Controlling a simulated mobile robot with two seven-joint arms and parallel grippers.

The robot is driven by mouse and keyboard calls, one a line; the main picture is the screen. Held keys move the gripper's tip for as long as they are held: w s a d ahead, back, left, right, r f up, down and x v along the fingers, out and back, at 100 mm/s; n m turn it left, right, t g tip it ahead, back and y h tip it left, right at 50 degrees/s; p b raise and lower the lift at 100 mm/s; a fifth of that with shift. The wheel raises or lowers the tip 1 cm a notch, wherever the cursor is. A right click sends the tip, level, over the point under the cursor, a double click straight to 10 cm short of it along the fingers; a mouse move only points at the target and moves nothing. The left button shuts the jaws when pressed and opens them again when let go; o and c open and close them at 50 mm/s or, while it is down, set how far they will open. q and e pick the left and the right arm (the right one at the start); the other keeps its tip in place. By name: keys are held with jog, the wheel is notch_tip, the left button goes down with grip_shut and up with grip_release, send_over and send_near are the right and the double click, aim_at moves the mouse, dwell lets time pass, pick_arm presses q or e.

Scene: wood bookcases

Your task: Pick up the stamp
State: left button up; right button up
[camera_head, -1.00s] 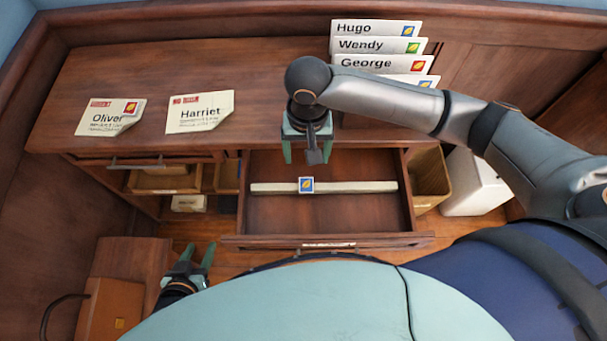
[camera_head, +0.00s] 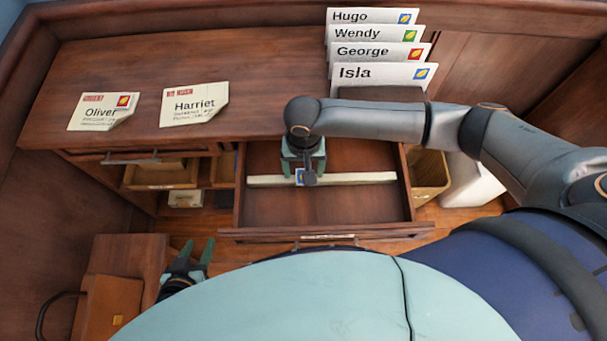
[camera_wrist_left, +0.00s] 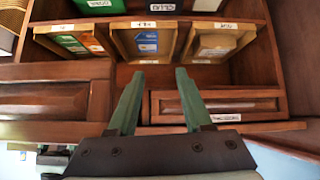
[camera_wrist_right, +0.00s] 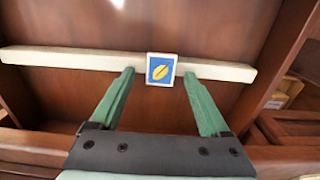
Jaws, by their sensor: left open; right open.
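The stamp (camera_wrist_right: 161,69) is a small blue square with a yellow leaf mark and white border. In the head view the stamp (camera_head: 299,177) is partly hidden by my right gripper (camera_head: 303,172), which reaches down into the drawer. In the right wrist view my right gripper (camera_wrist_right: 162,83) is open, with a fingertip to each side of the stamp and a gap between. My left gripper (camera_head: 198,247) is open and empty at the lower left, away from the stamp; it also shows in the left wrist view (camera_wrist_left: 156,75).
Envelopes for Oliver (camera_head: 103,112) and Harriet (camera_head: 194,105) lie on the desk top (camera_head: 240,75). Several name cards, with Isla (camera_head: 380,76) in front, stand at the back. A bin (camera_head: 428,176) stands right of the drawer. The drawer walls surround my right gripper.

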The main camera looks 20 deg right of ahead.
dwell(0.4)
grip_shut()
dwell(0.5)
